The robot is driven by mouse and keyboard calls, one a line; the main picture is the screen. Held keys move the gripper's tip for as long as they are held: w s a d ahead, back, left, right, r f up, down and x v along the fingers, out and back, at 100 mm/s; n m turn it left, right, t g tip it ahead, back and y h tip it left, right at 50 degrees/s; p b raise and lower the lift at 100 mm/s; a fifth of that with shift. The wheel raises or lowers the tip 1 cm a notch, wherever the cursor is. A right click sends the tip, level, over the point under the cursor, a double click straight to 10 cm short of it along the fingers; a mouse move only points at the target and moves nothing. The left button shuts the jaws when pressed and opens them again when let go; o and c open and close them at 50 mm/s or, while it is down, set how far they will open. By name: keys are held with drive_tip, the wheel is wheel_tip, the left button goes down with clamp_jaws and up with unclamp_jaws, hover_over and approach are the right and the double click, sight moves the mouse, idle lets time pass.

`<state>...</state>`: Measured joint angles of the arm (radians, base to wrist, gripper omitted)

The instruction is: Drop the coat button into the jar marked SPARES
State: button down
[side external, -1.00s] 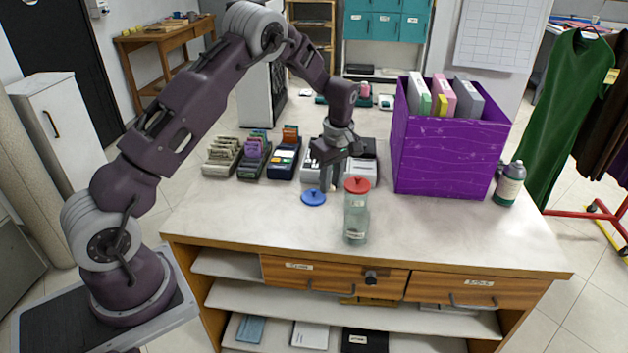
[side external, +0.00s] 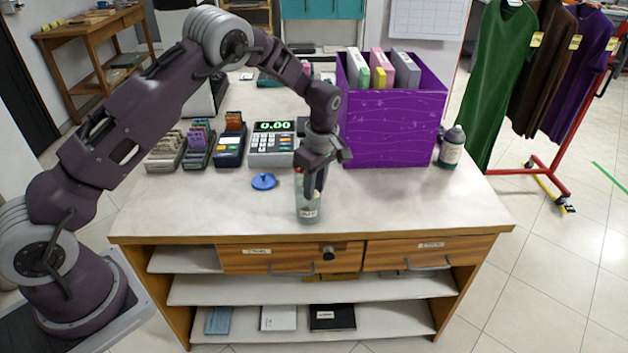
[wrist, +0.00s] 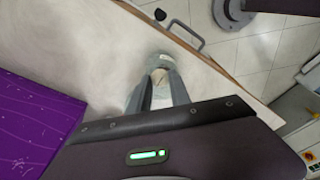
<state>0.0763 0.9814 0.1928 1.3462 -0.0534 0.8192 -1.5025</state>
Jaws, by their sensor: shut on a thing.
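A clear glass jar (side external: 308,211) with a small white label stands near the front of the counter; the label is too small to read. My gripper (side external: 311,190) points down and overlaps the jar's upper part in the side view; I cannot tell whether the fingertips are inside it or above it. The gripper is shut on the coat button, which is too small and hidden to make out. In the wrist view the two fingers (wrist: 160,88) converge over the pale round jar (wrist: 160,63). A blue lid (side external: 263,181) lies on the counter, left of the jar.
A purple box (side external: 392,135) of folders stands right behind the gripper, with a dark bottle (side external: 451,148) beside it. The counter (side external: 400,205) is clear at front right.

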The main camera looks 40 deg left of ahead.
sight(317, 195)
drive_tip(key=c, duration=1.1)
unclamp_jaws()
drive_tip(key=r, duration=0.4)
drive_tip(key=d+r, duration=0.1)
drive_tip(key=r, duration=0.2)
drive_tip(key=shift+r, duration=0.15)
